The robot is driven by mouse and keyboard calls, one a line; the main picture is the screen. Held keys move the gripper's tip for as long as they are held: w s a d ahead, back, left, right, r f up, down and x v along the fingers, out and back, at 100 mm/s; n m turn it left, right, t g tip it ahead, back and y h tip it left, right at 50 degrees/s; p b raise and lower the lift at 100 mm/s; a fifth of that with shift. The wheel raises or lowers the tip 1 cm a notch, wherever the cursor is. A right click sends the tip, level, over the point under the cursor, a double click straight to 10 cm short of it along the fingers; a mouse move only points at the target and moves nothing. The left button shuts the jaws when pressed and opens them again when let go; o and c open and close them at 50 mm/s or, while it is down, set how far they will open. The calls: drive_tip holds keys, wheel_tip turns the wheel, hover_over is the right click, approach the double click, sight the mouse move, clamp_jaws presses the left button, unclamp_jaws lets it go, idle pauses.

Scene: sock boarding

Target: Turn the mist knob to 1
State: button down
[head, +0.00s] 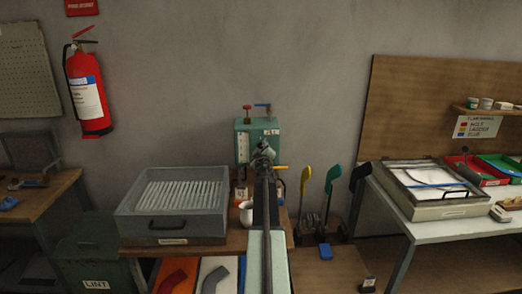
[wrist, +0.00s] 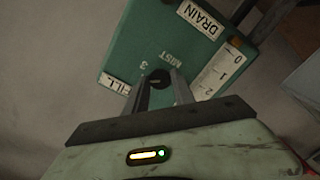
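The green steam box (head: 243,143) stands at the back of the bench against the wall. The dark mist knob (wrist: 158,79) lies between my fingertips, below the 3. My gripper (wrist: 159,84) has one finger on each side of the knob; I cannot tell whether they touch it. The knob's pointer is not readable. In the head view my gripper (head: 264,150) is in front of the box and hides much of its face.
A grey tray with white ribs (head: 170,203) stands left on the bench, with a white cup (head: 246,213) near my arm. Yellow, green and black paddle-shaped forms (head: 333,178) stand to the right.

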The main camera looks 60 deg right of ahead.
drive_tip(key=c, duration=1.1)
unclamp_jaws()
drive_tip(key=shift+s+d, duration=0.1)
drive_tip(key=shift+d, duration=0.05)
